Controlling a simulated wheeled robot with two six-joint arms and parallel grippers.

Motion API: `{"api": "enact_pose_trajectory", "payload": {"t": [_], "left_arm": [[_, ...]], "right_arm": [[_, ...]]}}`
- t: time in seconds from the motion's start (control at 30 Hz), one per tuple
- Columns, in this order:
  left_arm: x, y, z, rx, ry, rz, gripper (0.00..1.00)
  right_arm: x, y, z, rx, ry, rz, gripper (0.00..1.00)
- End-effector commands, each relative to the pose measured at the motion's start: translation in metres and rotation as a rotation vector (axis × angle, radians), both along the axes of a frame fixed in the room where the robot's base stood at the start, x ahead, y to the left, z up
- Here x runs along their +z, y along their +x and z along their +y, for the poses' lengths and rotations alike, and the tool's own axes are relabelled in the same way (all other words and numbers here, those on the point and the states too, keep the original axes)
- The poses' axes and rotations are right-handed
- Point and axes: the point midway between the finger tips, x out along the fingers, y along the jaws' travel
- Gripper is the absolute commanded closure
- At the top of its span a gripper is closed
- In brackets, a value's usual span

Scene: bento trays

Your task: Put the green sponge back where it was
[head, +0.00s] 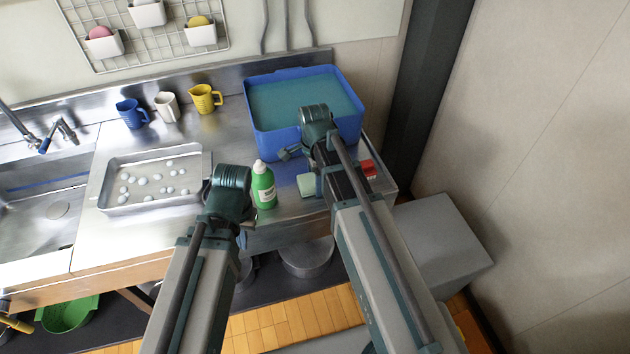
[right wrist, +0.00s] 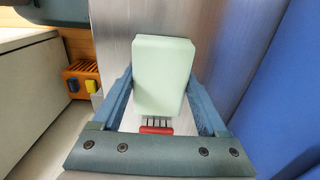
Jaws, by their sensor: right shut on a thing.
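The pale green sponge (head: 307,184) shows beside my right arm at the front right of the steel counter (head: 235,150). In the right wrist view the sponge (right wrist: 163,75) sits between the two blue fingers of my right gripper (right wrist: 165,90), which is shut on it. In the head view the right fingers are mostly hidden behind my own arm. My left gripper (head: 243,225) is near the counter's front edge, left of the green bottle (head: 264,186). Its fingers are mostly hidden, so I cannot tell if it is open.
A blue tub of water (head: 258,125) stands behind my right gripper. A red object (head: 368,169) lies right of it. A metal tray (head: 152,204) holds several pale round pieces. Three mugs stand at the back. White holders (head: 201,36) on the wall grid carry pink and yellow sponges.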

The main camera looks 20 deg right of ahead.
Motion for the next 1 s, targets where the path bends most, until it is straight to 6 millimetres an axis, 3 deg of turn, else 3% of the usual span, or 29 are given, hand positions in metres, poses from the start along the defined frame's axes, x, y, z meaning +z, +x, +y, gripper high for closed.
{"api": "enact_pose_trajectory", "payload": {"t": [0.1, 0.13, 0.27, 0.67, 1.0], "left_arm": [[-0.004, 0.0, 0.0, 0.0, 0.0, 0.0, 1.0], [-0.004, 0.0, 0.0, 0.0, 0.0, 0.0, 1.0], [-0.003, 0.0, 0.0, 0.0, 0.0, 0.0, 1.0], [0.002, 0.0, 0.0, 0.0, 0.0, 0.0, 1.0], [0.039, 0.0, 0.0, 0.0, 0.0, 0.0, 1.0]], "right_arm": [[-0.004, 0.0, 0.0, 0.0, 0.0, 0.0, 0.84], [-0.004, 0.0, 0.0, 0.0, 0.0, 0.0, 0.22], [-0.003, 0.0, 0.0, 0.0, 0.0, 0.0, 0.0], [0.002, 0.0, 0.0, 0.0, 0.0, 0.0, 0.0], [0.039, 0.0, 0.0, 0.0, 0.0, 0.0, 0.0]]}}
